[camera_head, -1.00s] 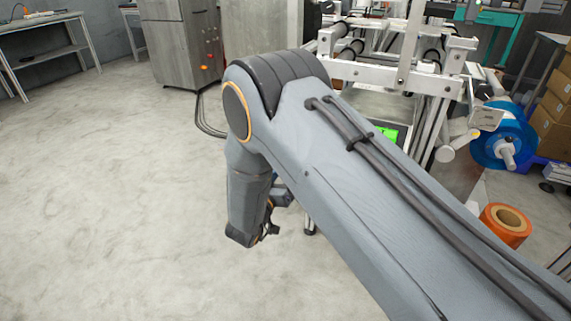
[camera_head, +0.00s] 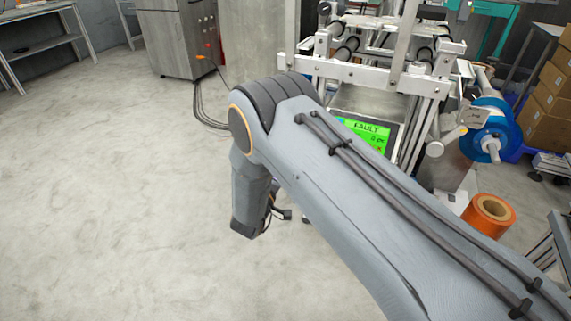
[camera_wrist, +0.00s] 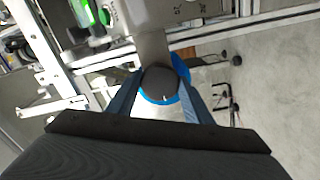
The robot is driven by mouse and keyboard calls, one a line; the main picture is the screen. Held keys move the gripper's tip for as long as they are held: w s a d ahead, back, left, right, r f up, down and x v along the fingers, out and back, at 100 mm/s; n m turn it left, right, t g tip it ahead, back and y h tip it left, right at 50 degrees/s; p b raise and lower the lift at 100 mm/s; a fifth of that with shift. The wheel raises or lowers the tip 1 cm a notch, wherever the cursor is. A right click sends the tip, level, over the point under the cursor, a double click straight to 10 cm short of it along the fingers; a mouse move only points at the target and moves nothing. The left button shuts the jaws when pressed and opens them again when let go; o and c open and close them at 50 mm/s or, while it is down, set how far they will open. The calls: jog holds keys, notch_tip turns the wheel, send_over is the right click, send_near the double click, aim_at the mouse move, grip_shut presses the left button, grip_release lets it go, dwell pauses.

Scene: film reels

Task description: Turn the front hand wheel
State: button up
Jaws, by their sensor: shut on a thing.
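The front hand wheel (camera_wrist: 158,82) appears in the wrist view as a dark rounded piece with a blue rim, between the two fingers of my gripper (camera_wrist: 161,74). The fingers are shut on it, one on each side. A grey bar runs up from it towards the machine. In the head view my arm hides the wheel, and only a small dark part of my gripper shows beside the wrist. The machine (camera_head: 370,76) stands behind my arm. Its green screen (camera_head: 365,135) reads FAULT.
A blue film reel (camera_head: 482,137) is mounted at the machine's right side. An orange roll (camera_head: 488,216) stands below it. Cardboard boxes (camera_head: 548,125) are stacked at the right. A steel cabinet (camera_head: 180,40) and a bench (camera_head: 40,40) stand at the back left. The floor at left is clear.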

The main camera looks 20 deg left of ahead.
jog(key=shift+n, duration=0.6)
jog(key=o, duration=1)
jog(key=shift+o, duration=0.2)
jog(key=s+p, duration=0.1)
jog(key=s, duration=0.6)
jog(key=shift+s+a, duration=0.3)
jog(key=shift+s, duration=0.1)
